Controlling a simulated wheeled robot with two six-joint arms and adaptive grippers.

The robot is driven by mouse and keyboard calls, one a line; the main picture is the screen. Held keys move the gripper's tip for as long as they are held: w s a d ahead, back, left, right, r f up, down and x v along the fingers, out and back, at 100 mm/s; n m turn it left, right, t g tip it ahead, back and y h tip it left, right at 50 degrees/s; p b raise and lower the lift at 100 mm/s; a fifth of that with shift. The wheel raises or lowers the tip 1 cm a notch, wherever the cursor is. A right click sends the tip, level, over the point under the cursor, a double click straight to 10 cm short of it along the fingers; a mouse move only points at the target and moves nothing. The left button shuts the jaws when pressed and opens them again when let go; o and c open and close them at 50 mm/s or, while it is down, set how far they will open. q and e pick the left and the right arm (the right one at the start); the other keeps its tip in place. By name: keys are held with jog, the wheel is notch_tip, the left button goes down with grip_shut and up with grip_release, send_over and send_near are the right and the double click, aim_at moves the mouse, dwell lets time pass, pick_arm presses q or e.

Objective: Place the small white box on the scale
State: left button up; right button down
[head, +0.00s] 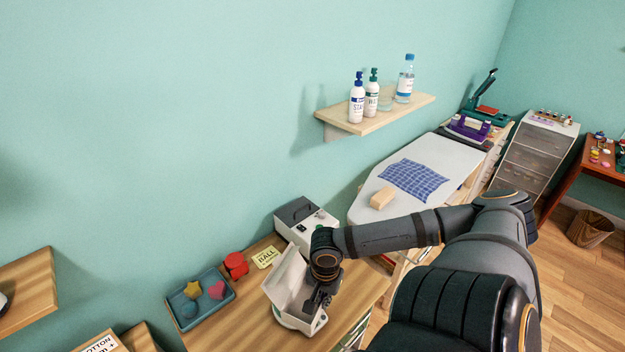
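The small white box (284,278) is at the front of the wooden table, tilted in the picture, with its long side facing up and left. My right gripper (317,302) reaches down at the box's right side, and its fingers overlap the box. I cannot tell whether the fingers are closed on it. A pale, rounded base (288,322), possibly the scale, shows just under the box; most of it is hidden. I cannot tell whether the box touches it. My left gripper is not in view.
A blue tray (183,322) with coloured shapes, a red object (236,265) and a yellow note (267,257) lie left of the box. A grey-topped machine (303,222) stands behind. An ironing board (447,157) is to the right, below a wall shelf (345,124) with bottles.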

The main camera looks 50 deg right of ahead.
jog(key=w+f+b, duration=0.1)
jog(key=f, duration=0.1)
jog(key=w+d+f+b, duration=0.1)
jog(key=f+b, duration=0.1)
jog(key=w+d+f+b, duration=0.1)
jog(key=w, duration=0.1)
jog(key=shift+d+f+b, duration=0.2)
jog(key=shift+f+b, duration=0.2)
jog(key=shift+w+d, duration=0.2)
jog(key=shift+w+f, duration=0.1)
pick_arm(q)
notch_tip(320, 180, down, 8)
jog(key=b, duration=0.1)
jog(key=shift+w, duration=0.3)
pick_arm(e)
jog(key=shift+w+d+f, duration=0.1)
jog(key=shift+f, duration=0.8)
jog(key=shift+w+d+f, duration=0.1)
jog(key=shift+f, duration=0.75)
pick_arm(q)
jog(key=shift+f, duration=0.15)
pick_arm(e)
jog(key=shift+f, duration=0.1)
jog(key=c, duration=1.5)
grip_release()
